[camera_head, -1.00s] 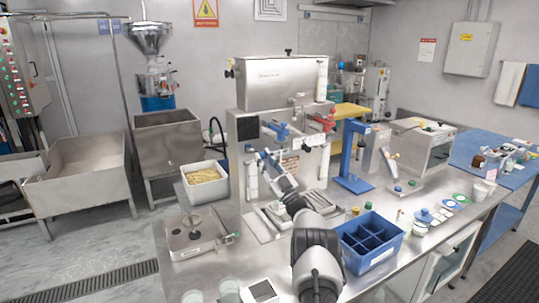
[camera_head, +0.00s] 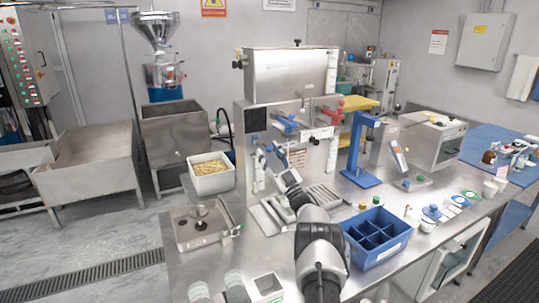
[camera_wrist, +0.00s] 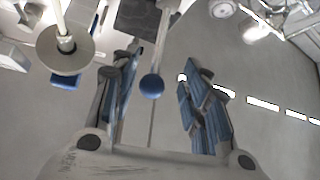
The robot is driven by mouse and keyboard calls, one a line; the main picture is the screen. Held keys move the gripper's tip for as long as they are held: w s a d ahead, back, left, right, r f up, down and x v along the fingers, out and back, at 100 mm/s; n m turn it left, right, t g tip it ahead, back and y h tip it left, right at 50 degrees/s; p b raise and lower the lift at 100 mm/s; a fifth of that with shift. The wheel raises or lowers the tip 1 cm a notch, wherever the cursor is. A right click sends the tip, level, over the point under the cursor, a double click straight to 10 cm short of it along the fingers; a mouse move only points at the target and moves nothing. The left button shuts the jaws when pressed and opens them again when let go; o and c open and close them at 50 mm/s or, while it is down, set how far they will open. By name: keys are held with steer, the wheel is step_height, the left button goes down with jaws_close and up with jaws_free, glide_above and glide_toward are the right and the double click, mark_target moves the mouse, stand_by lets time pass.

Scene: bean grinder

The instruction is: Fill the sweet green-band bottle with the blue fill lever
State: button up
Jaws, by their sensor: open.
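The filling machine (camera_head: 290,78) stands mid-table in the head view, with a blue fill lever (camera_head: 287,124) on its front and a red lever (camera_head: 330,114) to the right. My gripper (camera_head: 268,156) is in front of the machine, just below and left of the blue lever. In the wrist view my gripper (camera_wrist: 162,80) is open, with blue-padded fingers apart. A blue ball knob (camera_wrist: 152,86) on a thin rod shows between the fingers, with no visible contact. It looks like the blue lever's end. I cannot make out the green-band bottle.
A blue divided crate (camera_head: 375,238) stands right of my arm, with small yellow-capped and green-capped items behind it. A blue stand (camera_head: 360,150) rises right of the machine. A white bin (camera_head: 211,176) is to the left. A round nozzle-like part (camera_wrist: 65,50) is near the left finger.

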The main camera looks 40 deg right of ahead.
steer(key=shift+s, duration=0.1)
steer(key=shift+s+d, duration=0.1)
steer(key=shift+s, duration=0.05)
steer(key=v, duration=0.7)
steer(key=shift+f, duration=0.15)
stand_by(0.3)
